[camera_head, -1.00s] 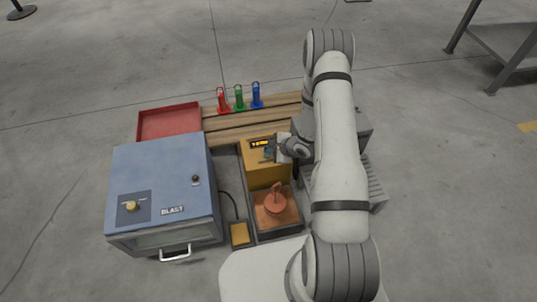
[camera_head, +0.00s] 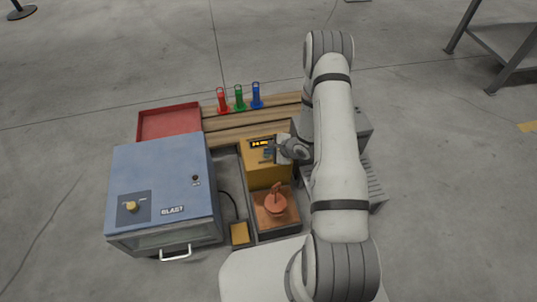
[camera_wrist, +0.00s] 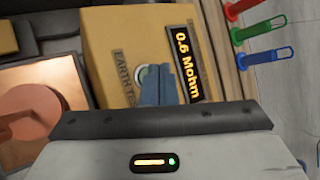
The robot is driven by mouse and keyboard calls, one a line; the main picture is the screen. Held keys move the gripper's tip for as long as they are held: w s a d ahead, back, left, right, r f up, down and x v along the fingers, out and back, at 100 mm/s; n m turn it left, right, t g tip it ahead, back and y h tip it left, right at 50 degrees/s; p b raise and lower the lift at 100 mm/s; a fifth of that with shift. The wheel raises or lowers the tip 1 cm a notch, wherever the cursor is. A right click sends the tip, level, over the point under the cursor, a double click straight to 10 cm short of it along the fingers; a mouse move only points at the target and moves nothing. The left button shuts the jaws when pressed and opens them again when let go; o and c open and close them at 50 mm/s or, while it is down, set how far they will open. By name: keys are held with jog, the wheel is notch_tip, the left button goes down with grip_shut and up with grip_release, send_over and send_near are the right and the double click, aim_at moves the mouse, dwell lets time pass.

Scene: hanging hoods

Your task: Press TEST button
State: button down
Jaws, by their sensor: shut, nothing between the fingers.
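The yellow earth tester box (camera_head: 268,174) stands in the middle of the bench. In the wrist view its face carries an "EARTH TE..." label (camera_wrist: 125,80), partly covered, and a lit display (camera_wrist: 188,64) reading "0.6 Mohm". A round button with a pale and green rim (camera_wrist: 141,73) shows beside the label, partly hidden by my fingers. My gripper (camera_wrist: 157,84) is shut and empty, its fingertips over the button. I cannot tell whether they touch or press it. In the head view my gripper (camera_head: 269,154) is at the box top, below the display (camera_head: 261,143).
A blue blast cabinet (camera_head: 165,180) stands left. A tray with a copper-coloured plate and part (camera_head: 276,204) sits in front of the tester. Red, green and blue holders (camera_head: 239,98) and a red tray (camera_head: 168,121) lie behind. A foot pedal (camera_head: 239,233) is near the front.

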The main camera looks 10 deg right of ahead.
aim_at(269, 156)
jog(key=shift+f, duration=0.5)
dwell(0.6)
jog(key=shift+r, duration=0.1)
jog(key=shift+r+p, duration=0.75)
jog(key=shift+p, duration=0.05)
notch_tip(269, 156, up, 5)
jog(key=p, duration=0.5)
dwell(0.8)
